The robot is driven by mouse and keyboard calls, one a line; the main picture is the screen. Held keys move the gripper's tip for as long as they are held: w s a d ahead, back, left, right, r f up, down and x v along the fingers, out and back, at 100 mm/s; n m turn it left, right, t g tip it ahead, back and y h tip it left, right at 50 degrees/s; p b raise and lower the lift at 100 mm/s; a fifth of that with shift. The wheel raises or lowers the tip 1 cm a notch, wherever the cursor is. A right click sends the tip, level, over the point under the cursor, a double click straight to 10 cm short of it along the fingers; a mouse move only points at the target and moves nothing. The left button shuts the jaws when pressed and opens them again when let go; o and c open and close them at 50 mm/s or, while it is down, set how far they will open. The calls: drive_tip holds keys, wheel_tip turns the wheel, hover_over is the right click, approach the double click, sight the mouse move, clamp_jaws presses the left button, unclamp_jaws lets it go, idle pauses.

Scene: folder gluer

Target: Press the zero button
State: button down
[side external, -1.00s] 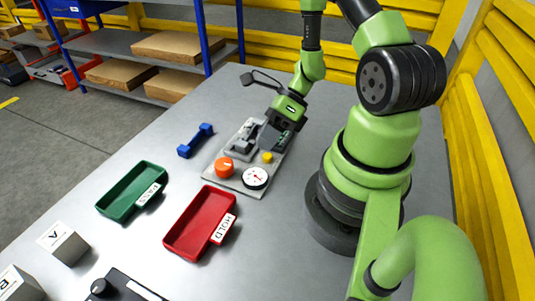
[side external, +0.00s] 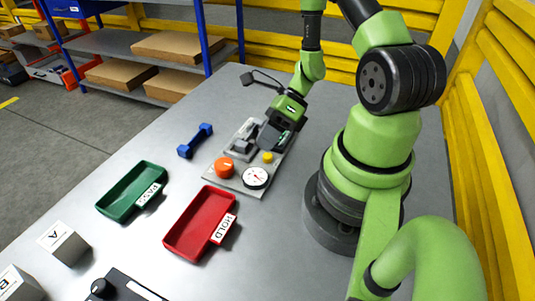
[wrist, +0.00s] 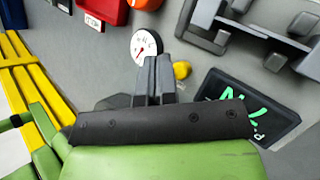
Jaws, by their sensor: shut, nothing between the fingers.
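The yellow button (side external: 268,157) sits on the grey panel between the gauge and my gripper. It also shows in the wrist view (wrist: 182,70), just right of my fingertips. My gripper (wrist: 156,62) is shut and empty. Its fingers look apart from the button in the wrist view; their height above the panel cannot be told. In the side view my gripper (side external: 276,138) is over the far part of the panel, and its fingertips are hard to make out. The white round gauge (side external: 256,177) with a red needle lies beyond the fingertips in the wrist view (wrist: 145,46).
An orange knob (side external: 224,167), a grey clamp fixture (side external: 240,145) and a dark display with green marks (wrist: 248,108) are close to the button. A red tray (side external: 190,225), green tray (side external: 125,195) and blue dumbbell-shaped part (side external: 195,141) lie nearby.

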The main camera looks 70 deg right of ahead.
sight(267, 154)
drive_tip(key=shift+f, duration=0.1)
idle(0.5)
drive_tip(key=shift+f, duration=0.3)
drive_tip(key=shift+f, duration=0.45)
idle(0.6)
idle(0.3)
drive_tip(key=shift+r, duration=0.9)
drive_tip(key=shift+r, duration=2.5)
